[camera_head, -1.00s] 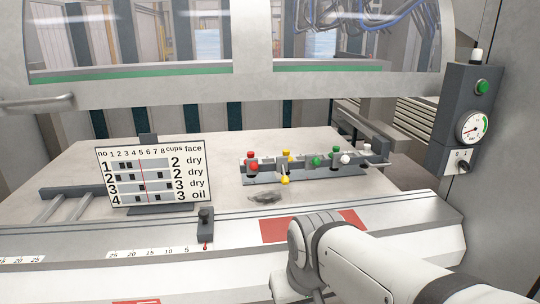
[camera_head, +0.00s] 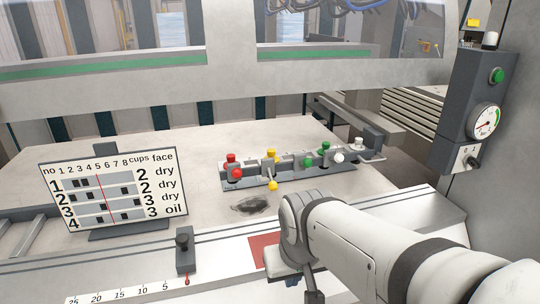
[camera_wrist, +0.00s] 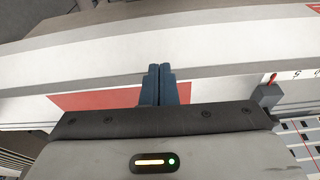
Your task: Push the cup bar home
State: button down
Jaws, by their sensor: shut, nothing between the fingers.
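The cup bar (camera_head: 304,176) lies on the pale table in the head view. It is a long grey bar with red, yellow, green and white cups or knobs along it, and its right end is beside a dark bracket (camera_head: 372,140). My gripper (camera_wrist: 160,68) is shut and empty in the wrist view, its two dark blue fingers together above the pale machine edge and a red patch. In the head view my arm is in front of the bar, apart from it, and the fingertips are not clear. The bar is not visible in the wrist view.
A chart board (camera_head: 113,188) stands at left on the table. A dark stop with a red pointer (camera_head: 185,250) sits by the scale strip at the front edge. A dark smudge (camera_head: 250,206) lies before the bar. A control box with gauge (camera_head: 484,122) is at right.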

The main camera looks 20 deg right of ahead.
jog(key=w+d+r+m+t+h, duration=0.25)
jog(key=w+d+m+t, duration=0.35)
jog(key=w+d+m, duration=0.7)
jog(key=m+t+y, duration=0.3)
jog(key=m+t, duration=0.1)
jog(key=t, duration=0.1)
send_near(315, 165)
jog(key=shift+t, duration=0.3)
jog(key=shift+w+a+f+p, duration=0.1)
jog(key=shift+w+a+f, duration=0.15)
jog(key=shift+w, duration=0.75)
jog(key=shift+w+a+f+p, duration=0.1)
jog(key=shift+w+a, duration=0.2)
jog(key=shift+w, duration=0.75)
jog(key=shift+w+a+f+p, duration=0.1)
jog(key=shift+w+a+f, duration=0.15)
jog(key=shift+w, duration=0.75)
jog(key=shift+a, duration=0.1)
